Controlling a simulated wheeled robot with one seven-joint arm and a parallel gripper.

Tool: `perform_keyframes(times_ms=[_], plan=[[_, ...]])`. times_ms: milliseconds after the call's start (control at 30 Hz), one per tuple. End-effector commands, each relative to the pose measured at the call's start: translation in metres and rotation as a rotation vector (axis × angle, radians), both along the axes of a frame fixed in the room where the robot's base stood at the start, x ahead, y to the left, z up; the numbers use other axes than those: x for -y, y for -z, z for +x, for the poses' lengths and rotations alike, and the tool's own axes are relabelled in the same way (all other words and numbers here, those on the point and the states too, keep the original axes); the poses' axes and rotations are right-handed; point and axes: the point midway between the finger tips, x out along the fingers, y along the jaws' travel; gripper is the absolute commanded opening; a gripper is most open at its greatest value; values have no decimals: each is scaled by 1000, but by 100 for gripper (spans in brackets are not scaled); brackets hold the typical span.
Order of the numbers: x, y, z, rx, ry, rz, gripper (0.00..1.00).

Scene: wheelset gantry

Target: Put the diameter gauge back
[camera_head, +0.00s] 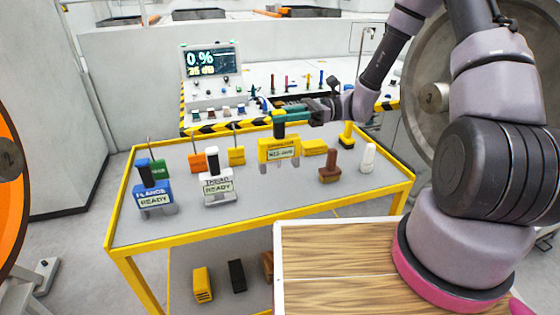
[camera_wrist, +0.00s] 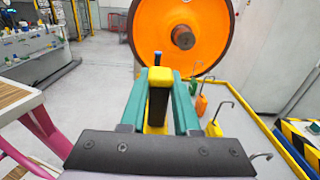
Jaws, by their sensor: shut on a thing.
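My gripper (camera_head: 280,112), with teal fingers, is shut on that handle from the right. The gauge hangs upright at or just above the grey top of the yellow-edged cart (camera_head: 250,193), near its middle; I cannot tell whether its legs touch. In the wrist view the gauge's yellow top and dark handle (camera_wrist: 158,92) sit between the teal fingers. Its front and legs are hidden there.
A blue flange gauge (camera_head: 155,196) and a white tread gauge (camera_head: 217,187) stand to the left. Hooked tags in green, orange (camera_head: 197,161) and yellow stand behind them. A yellow block (camera_head: 315,147), a brown piece (camera_head: 330,168) and a white bottle (camera_head: 368,158) are right. The front cart top is clear.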

Motion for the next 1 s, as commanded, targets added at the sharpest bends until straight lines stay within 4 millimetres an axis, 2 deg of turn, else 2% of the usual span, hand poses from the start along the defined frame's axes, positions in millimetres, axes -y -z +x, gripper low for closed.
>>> perform_keyframes(times_ms=[100, 367, 567, 933, 967, 1000], plan=[[-1, 22, 0, -4, -1, 1, 0], [0, 45, 0, -2, -1, -1, 0], [-1, 73, 0, -3, 0, 0, 0], [0, 79, 0, 0, -1, -1, 0], [0, 79, 0, 1, -1, -2, 37], [0, 79, 0, 1, -1, -2, 53]])
